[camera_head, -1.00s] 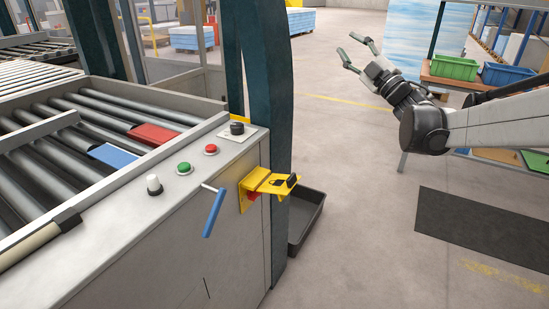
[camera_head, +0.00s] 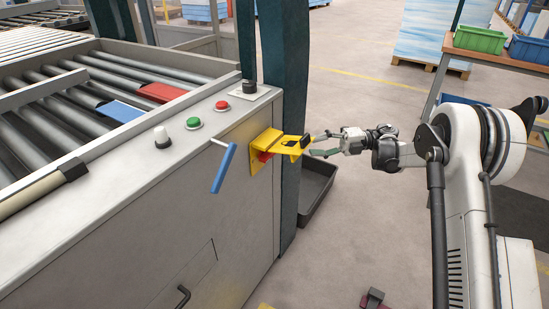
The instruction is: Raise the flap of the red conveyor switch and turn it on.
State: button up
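The conveyor switch is a yellow housing (camera_head: 262,141) on the side of the grey machine cabinet, near its right corner. Its yellow flap (camera_head: 285,146) sticks out to the right, with a dark hole and a black piece at its outer end. A little of the red switch part (camera_head: 264,157) shows beneath the flap; the rest is hidden. My gripper (camera_head: 315,144) is open and empty, just right of the flap's outer end, its fingers pointing left. I cannot tell whether a finger touches the flap.
A blue-handled lever (camera_head: 223,168) sticks out left of the switch. Green (camera_head: 193,124) and red (camera_head: 221,105) buttons and a black knob (camera_head: 249,87) sit on the cabinet top. A dark green post (camera_head: 285,75) stands behind the switch. A dark bin (camera_head: 317,190) stands on the floor.

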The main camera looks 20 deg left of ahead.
aim_at(274, 155)
jog(key=b+x, duration=0.1)
jog(key=x, duration=0.3)
jog(key=b+x, duration=0.1)
jog(key=x, duration=0.4)
jog(key=f+b+x, duration=0.1)
jog(key=x, duration=0.3)
jog(key=shift+s+a+f, duration=0.1)
jog(key=shift+s+a, duration=0.15)
jog(key=shift+s, duration=0.2)
grip_shut()
